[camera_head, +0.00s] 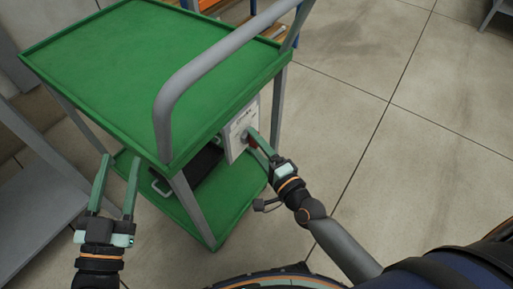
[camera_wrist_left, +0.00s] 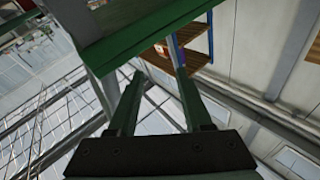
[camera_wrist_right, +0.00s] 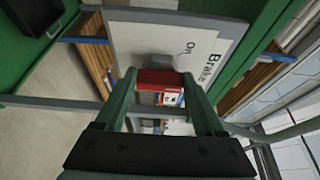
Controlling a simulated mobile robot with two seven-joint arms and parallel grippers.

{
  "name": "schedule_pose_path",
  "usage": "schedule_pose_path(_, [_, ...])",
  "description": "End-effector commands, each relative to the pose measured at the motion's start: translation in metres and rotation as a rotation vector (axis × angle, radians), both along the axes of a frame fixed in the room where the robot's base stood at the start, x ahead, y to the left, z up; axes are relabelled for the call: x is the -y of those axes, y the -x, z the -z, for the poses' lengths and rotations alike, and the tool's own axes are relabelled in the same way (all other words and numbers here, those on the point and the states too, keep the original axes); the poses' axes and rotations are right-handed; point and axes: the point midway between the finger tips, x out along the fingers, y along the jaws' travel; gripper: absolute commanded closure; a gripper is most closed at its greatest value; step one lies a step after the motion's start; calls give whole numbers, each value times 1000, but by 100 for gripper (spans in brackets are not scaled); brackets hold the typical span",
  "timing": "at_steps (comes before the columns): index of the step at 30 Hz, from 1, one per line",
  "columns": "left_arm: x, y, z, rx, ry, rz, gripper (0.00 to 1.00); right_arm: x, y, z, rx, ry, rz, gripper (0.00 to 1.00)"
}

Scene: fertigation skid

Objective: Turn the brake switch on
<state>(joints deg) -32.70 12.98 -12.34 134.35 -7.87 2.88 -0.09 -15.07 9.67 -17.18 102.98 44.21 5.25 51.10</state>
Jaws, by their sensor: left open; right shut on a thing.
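The brake switch is a light grey box (camera_head: 238,129) under the right side of the green cart top. Its white panel (camera_wrist_right: 195,42) reads "Brake" and "On" in the right wrist view. A red handle (camera_wrist_right: 160,79) on a grey hub (camera_wrist_right: 167,64) sticks out from the panel. My right gripper (camera_head: 262,145) is shut on the red handle, with one finger on each side. The handle's exact angle is hard to tell. My left gripper (camera_head: 121,168) is open and empty, left of the cart's front corner post.
The green cart (camera_head: 150,60) has a grey push bar (camera_head: 215,62) above its top, near both arms. A black case (camera_head: 195,167) lies on the lower shelf. A grey bench (camera_head: 35,215) stands at the left.

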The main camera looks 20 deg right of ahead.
Motion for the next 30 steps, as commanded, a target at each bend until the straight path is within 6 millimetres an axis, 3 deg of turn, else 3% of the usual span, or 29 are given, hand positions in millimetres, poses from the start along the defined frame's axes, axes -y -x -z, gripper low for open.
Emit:
schedule_pose_path(6, [8,30,-78,367,0,62,50,1,0,7,125,165,-2,85])
schedule_pose_path(12, [15,73,-129,646,-4,120,50,1,-1,9,241,313,-1,85])
schedule_pose_path(30, [16,69,-107,611,22,133,50,3,-3,11,474,610,-1,85])
